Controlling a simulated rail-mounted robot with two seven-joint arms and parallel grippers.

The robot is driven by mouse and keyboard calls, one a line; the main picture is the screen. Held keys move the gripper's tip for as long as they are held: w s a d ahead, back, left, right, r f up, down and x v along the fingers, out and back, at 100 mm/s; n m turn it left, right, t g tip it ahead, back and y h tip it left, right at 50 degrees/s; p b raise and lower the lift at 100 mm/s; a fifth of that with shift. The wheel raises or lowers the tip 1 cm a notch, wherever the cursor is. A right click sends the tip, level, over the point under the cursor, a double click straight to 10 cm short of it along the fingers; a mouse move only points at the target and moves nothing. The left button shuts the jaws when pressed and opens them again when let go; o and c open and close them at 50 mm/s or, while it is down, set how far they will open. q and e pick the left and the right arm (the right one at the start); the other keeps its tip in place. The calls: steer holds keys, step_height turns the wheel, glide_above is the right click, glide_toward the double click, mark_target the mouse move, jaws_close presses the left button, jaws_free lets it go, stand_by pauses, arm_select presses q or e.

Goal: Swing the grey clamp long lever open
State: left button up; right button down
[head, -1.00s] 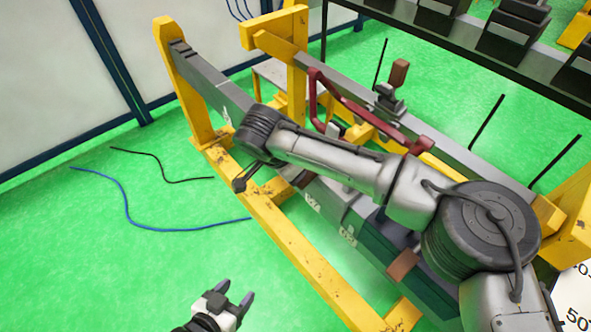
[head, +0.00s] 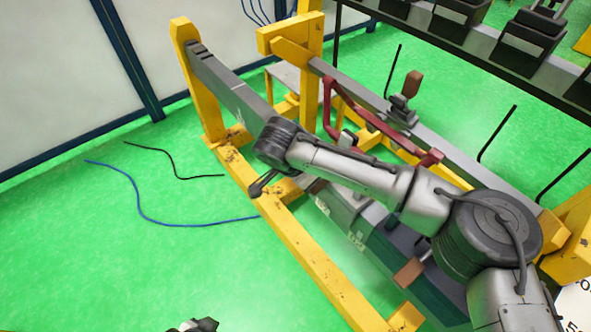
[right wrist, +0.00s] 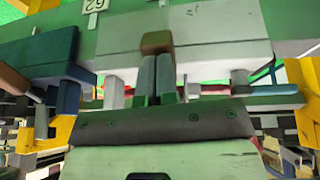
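In the right wrist view, my right gripper (right wrist: 156,58) has its two fingers close together, with only a narrow gap. A brown block-shaped lever grip (right wrist: 156,42) sits right at the fingertips, in front of a pale grey part; I cannot tell whether the fingers pinch the lever or only meet it. The rest of the lever is hidden.
A clamp with a brown upright handle (head: 413,84) stands on the far beam. A dark red bar (head: 370,115) lies between the beams. Another brown grip (head: 408,272) is on the near side. Yellow frame rails (head: 310,262) surround the beams. Cables lie on the open green floor at left.

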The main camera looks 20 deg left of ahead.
steer(key=shift+f, duration=0.15)
steer(key=p+v, duration=0.3)
steer(key=v, duration=1.1)
steer(key=shift+p, duration=0.35)
